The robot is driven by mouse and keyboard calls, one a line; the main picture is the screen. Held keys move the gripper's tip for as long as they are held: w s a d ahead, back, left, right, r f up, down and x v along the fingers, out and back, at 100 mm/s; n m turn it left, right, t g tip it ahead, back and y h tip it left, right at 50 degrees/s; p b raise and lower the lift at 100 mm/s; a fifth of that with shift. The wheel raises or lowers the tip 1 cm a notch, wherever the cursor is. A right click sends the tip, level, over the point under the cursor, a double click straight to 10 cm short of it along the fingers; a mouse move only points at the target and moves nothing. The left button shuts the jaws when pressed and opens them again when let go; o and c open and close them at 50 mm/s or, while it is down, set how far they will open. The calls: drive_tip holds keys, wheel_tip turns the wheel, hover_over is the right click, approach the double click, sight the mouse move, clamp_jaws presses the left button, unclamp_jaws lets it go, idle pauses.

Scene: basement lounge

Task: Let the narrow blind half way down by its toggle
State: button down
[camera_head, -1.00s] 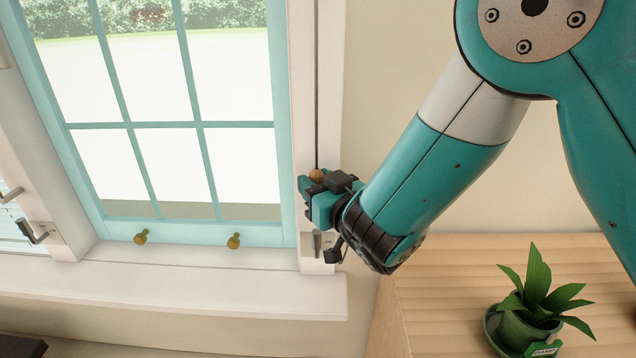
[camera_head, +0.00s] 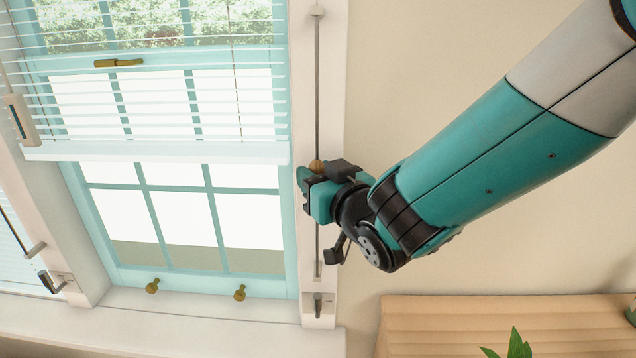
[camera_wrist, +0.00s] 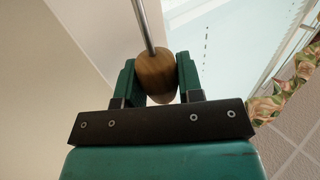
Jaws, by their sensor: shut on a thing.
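The white slatted blind (camera_head: 160,95) hangs over the upper part of the window in view. Its bottom rail (camera_head: 150,151) is roughly level with the toggle, slightly above it. The blind's top is out of view.
The lower window (camera_head: 180,215) is bare below the rail, with two brass knobs (camera_head: 152,286) on its sash. A dark metal hook (camera_head: 318,305) is on the post below. A wooden surface (camera_head: 480,315) with a plant (camera_head: 512,345) is at lower right. Wall at right is clear.

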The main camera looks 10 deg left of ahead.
drive_tip(key=c, duration=0.7)
unclamp_jaws()
drive_tip(key=shift+c, duration=0.2)
drive_tip(key=shift+s, duration=0.1)
drive_tip(key=b+v, duration=1.4)
drive_tip(key=v, duration=0.3)
drive_tip(key=shift+d, duration=0.15)
